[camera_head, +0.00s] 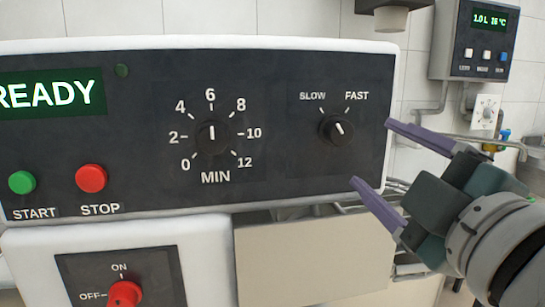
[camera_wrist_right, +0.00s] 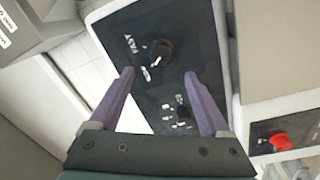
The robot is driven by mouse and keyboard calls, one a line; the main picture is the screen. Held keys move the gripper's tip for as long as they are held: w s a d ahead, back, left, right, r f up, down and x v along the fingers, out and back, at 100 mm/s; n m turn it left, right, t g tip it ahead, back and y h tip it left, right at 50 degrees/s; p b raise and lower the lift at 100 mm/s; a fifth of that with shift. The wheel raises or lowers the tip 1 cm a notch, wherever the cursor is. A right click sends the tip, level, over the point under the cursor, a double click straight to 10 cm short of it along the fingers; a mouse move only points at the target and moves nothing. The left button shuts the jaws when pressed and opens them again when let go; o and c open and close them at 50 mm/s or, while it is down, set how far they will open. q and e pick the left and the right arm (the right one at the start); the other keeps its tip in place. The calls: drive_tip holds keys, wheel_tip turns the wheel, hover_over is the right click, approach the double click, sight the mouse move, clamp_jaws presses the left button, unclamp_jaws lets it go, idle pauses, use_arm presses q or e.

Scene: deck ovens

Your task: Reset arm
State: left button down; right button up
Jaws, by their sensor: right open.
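My right gripper (camera_head: 372,155) is open and empty, its two purple fingers spread near the right end of a black control panel (camera_head: 260,90). It also shows in the right wrist view (camera_wrist_right: 160,82), with the speed knob (camera_wrist_right: 161,50) lying beyond the fingertips. In the head view the speed knob (camera_head: 336,130) sits between SLOW and FAST marks, its white line tilted up and left. The timer knob (camera_head: 212,136) points up near 6. The fingers appear apart from both knobs. My left gripper is not in view.
The panel has a lit READY display (camera_head: 50,93), a green START button (camera_head: 22,182) and a red STOP button (camera_head: 91,178). Below is a red OFF/ON switch (camera_head: 125,293). A wall unit (camera_head: 472,40) reads 1.0 L 16 °C. Pipes run behind my right gripper.

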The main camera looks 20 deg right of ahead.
drive_tip(key=s+a+f+m+g+y+p, duration=0.2)
drive_tip(key=s+a+m+g+y+p, duration=0.15)
drive_tip(key=s+g+p, duration=0.45)
drive_tip(key=s+a+f+m+g+y+p, duration=0.2)
drive_tip(key=s+a+m+g+p, duration=0.2)
drive_tip(key=s+g+p, duration=0.5)
wheel_tip(320, 180, up, 35)
drive_tip(key=t+p, duration=0.2)
drive_tip(key=p, duration=3.1)
drive_tip(key=shift+r+p, duration=0.2)
drive_tip(key=shift+p, duration=0.1)
